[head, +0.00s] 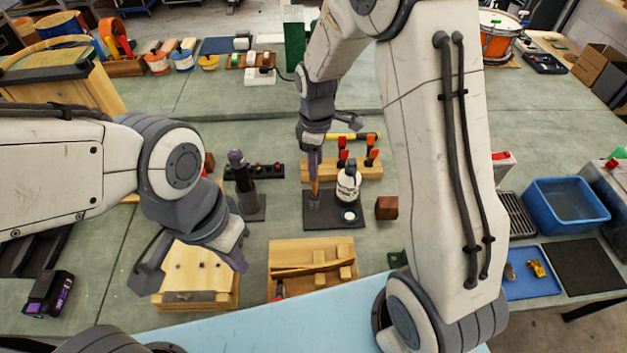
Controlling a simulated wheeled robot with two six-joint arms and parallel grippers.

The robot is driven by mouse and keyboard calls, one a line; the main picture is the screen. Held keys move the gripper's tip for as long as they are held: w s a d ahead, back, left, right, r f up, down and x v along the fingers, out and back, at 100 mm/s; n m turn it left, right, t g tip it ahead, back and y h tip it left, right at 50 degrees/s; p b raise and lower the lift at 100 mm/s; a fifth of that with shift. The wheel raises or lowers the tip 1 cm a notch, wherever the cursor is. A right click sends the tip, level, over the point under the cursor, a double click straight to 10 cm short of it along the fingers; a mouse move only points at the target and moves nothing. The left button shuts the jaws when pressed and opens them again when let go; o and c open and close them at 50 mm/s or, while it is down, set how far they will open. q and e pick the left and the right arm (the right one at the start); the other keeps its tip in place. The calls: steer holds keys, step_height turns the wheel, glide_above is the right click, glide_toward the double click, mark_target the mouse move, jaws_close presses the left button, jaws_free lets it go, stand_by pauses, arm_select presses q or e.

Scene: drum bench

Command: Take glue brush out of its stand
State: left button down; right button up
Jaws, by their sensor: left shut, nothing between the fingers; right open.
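The glue brush (314,188) shows as a thin upright orange-brown handle in its small grey stand (314,203), on a dark mat (335,222) mid-bench. My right gripper (315,172) points straight down at the top of the brush, its purple fingers open. The fingers overlap the handle's upper end in the head view; whether they are on both sides of it I cannot tell. The bristles are hidden. My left gripper (238,262) is shut and empty at the left, near a pale wooden block.
A white glue bottle (348,183) stands on the mat just right of the brush. Behind is a wooden rack (342,170) with red- and orange-handled tools. A dark upright tool (241,172) stands left; a brown cube (386,208) sits right. A wooden tray (312,250) lies in front.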

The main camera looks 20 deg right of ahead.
mark_target(315, 184)
step_height(315, 184, down, 2)
steer(key=f, duration=0.1)
steer(key=f+p, duration=0.1)
steer(key=f, duration=0.1)
steer(key=f+p, duration=0.1)
steer(key=shift+s+a+f, duration=0.15)
steer(key=shift+s+f, duration=0.1)
steer(key=shift+f, duration=0.45)
steer(key=shift+c, duration=0.3)
jaws_close()
